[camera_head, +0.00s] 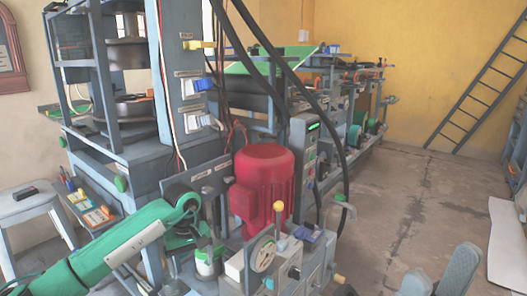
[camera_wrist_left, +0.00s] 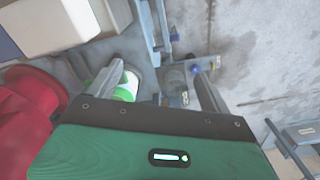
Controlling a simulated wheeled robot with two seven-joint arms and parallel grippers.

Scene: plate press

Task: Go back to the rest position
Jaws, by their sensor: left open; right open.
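My left arm, with green covers, comes in from the left in the head view, and its gripper (camera_head: 203,240) is partly hidden among the parts left of the red motor (camera_head: 262,185). In the left wrist view the left gripper (camera_wrist_left: 157,78) has its two grey fingers spread wide with nothing held between them. A white and green cylinder (camera_wrist_left: 128,86) is close beside its left finger; I cannot tell whether they touch. My right gripper (camera_head: 440,278) shows at the bottom right of the head view, its grey fingers apart and empty over the floor.
The plate press (camera_head: 135,160) stands behind my left arm. A grey stool (camera_head: 25,205) is at the left. Open concrete floor (camera_head: 410,200) lies to the right.

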